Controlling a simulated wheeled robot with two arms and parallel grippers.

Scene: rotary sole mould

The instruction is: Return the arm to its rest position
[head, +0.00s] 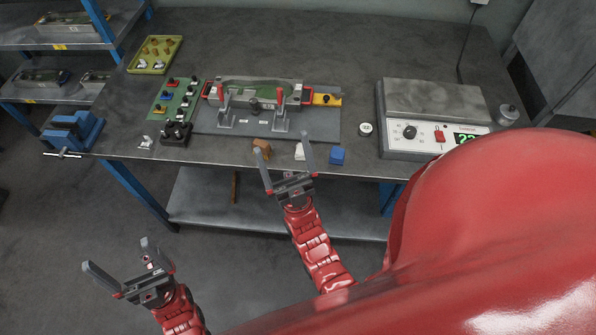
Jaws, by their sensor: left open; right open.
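My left gripper (122,265) is at the lower left, in front of the bench and over the floor. It is open and empty. My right gripper (286,158) is at the bench's front edge, in the middle of the picture. It is open, with its fingers pointing toward the bench, and I see nothing held between them. A small brown piece (262,146) and a white piece (299,152) lie close to its fingertips; whether the fingers touch them I cannot tell. The sole mould (258,92) sits in a clamp fixture behind them.
A lower shelf (200,205) lies under the bench. Shelving stands at the left.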

